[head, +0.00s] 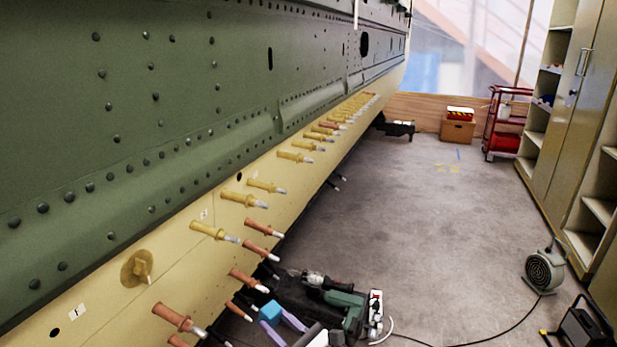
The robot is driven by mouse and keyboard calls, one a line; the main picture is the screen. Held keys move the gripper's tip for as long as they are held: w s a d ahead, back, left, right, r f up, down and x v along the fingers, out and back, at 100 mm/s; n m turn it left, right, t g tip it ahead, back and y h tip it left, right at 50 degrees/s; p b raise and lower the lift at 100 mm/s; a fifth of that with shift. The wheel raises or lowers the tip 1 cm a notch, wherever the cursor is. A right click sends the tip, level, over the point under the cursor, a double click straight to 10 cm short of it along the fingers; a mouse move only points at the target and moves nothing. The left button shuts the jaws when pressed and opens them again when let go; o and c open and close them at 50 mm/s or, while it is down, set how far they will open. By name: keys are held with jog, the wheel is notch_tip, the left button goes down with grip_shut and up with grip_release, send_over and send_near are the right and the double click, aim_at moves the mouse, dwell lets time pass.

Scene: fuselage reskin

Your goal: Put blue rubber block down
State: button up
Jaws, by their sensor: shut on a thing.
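The blue rubber block (272,309) is a small bright blue piece at the bottom of the head view, just right of the lower edge of the cream panel. My gripper (276,318), with pale purple fingers, comes in from the bottom edge and is shut on the block. The block is at the fingertips, beside a dark surface (290,291) that carries tools. I cannot tell whether the block touches that surface. The lower part of my gripper is cut off by the frame.
A green power tool (346,308) lies close to the right of my gripper. Several fasteners stick out of the cream fuselage panel (120,312) close to the left. A fan (544,271) and a cabinet (572,110) stand right. The grey floor between is mostly clear, with a black cable.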

jog(key=w+d+f+m+t+h, duration=0.25)
jog(key=d+f+h, duration=0.2)
jog(key=f, duration=0.45)
jog(key=w+d+f+m+t+h, duration=0.2)
jog(key=d+f+m+t+h, duration=0.15)
jog(key=f+h, duration=0.45)
jog(key=s+f+m+t+h, duration=0.1)
jog(key=s+f+m+h, duration=0.2)
jog(key=f, duration=0.3)
jog(key=shift+s+a+m+t+h, duration=0.15)
jog(key=shift+s+m+t+h, duration=0.25)
jog(key=shift+s+m, duration=0.35)
